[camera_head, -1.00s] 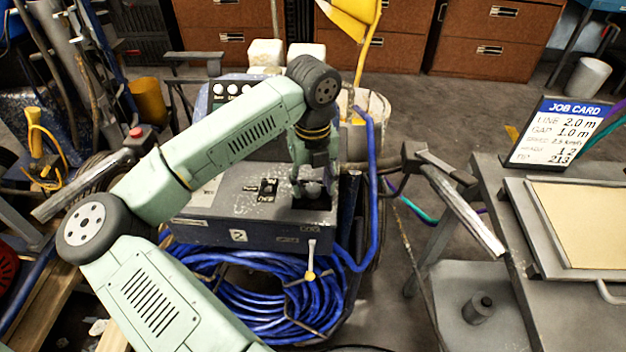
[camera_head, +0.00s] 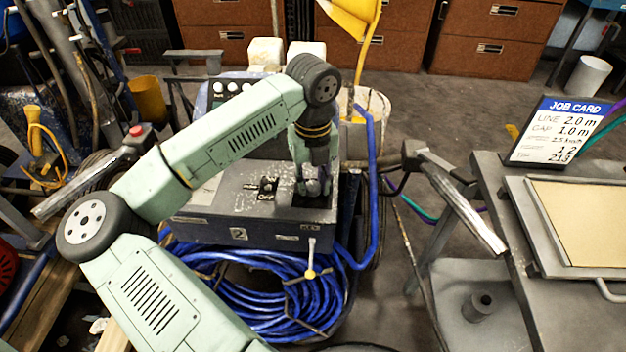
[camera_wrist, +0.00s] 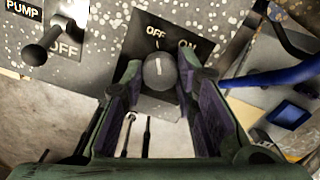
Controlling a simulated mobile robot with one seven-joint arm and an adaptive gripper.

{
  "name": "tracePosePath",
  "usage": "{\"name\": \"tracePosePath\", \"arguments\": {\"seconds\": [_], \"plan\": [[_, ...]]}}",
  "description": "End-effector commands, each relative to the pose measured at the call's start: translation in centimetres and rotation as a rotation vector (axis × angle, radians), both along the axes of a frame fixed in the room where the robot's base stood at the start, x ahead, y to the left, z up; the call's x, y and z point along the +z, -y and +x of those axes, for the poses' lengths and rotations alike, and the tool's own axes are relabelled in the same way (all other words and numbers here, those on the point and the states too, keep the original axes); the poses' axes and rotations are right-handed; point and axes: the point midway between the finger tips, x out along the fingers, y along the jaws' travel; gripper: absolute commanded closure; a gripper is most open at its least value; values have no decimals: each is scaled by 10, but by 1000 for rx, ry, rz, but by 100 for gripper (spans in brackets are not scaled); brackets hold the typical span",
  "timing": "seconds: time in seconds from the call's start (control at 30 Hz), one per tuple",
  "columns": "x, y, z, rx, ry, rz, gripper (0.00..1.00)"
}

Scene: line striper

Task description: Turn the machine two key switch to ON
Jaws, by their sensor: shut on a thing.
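Machine two is the grey box (camera_head: 275,236) with a "2" plate on its front. Its key switch knob (camera_wrist: 159,71) is round and dark with a white line. The line points up, close to the OFF label; ON is printed to the upper right on the dark switch plate (camera_wrist: 172,45). My gripper (camera_wrist: 160,80) is shut on the knob, one finger on each side. In the head view my gripper (camera_head: 313,188) is low over the right part of the box top and hides the switch.
A pump toggle (camera_wrist: 42,45) marked OFF is left of the switch in the wrist view. A blue hose (camera_head: 371,190) runs up the machine's right side, and coiled blue hose (camera_head: 270,300) lies in front. A job card (camera_head: 556,132) stands on the right bench.

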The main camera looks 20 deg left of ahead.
Motion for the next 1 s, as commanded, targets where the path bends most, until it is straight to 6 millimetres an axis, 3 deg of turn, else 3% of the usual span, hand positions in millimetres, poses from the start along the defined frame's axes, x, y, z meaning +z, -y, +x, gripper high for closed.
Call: {"name": "tracePosePath", "arguments": {"seconds": [0.37, 1.0], "plan": [[-4, 0, 0, -100, 2, 1, 100], [-3, 1, 1, -667, 3, 1, 100]]}}
